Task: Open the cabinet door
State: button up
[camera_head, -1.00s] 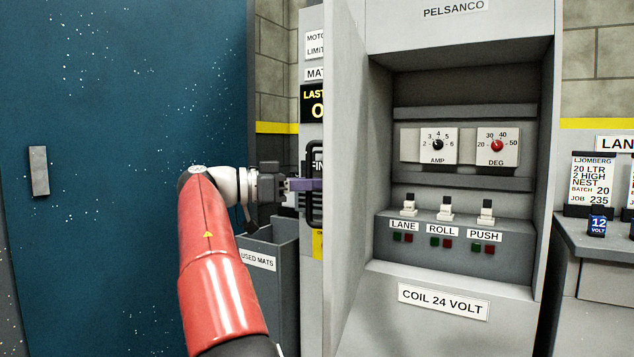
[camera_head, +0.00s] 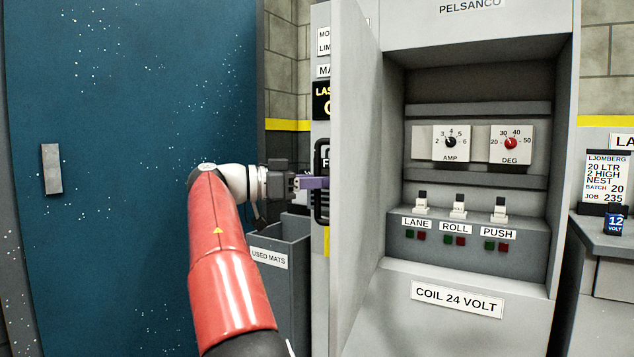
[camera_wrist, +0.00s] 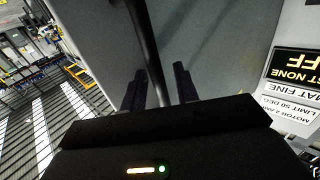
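The grey cabinet (camera_head: 480,340) stands at the centre right in the head view. Its door (camera_head: 355,170) is swung well out towards me, with the inner face showing and the recess with dials and switches exposed. A dark bar handle (camera_head: 322,212) is on the door's outer side. My gripper (camera_head: 316,183) is at the handle, with a purple finger showing beside it. In the wrist view, my gripper's two fingers (camera_wrist: 162,88) stand apart. The handle bar (camera_wrist: 146,40) runs down between them, close to the left finger, with a gap towards the right one.
A grey bin marked used mats (camera_head: 290,255) stands below my wrist. A large blue panel (camera_head: 140,170) with a grey plate fills the left. A grey counter (camera_head: 605,240) with a sign and a small blue can is at the right.

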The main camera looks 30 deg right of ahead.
jog(key=shift+a, duration=0.1)
jog(key=p+v, duration=0.1)
jog(key=v, duration=0.6)
jog(key=shift+a, duration=0.3)
jog(key=shift+w, duration=0.15)
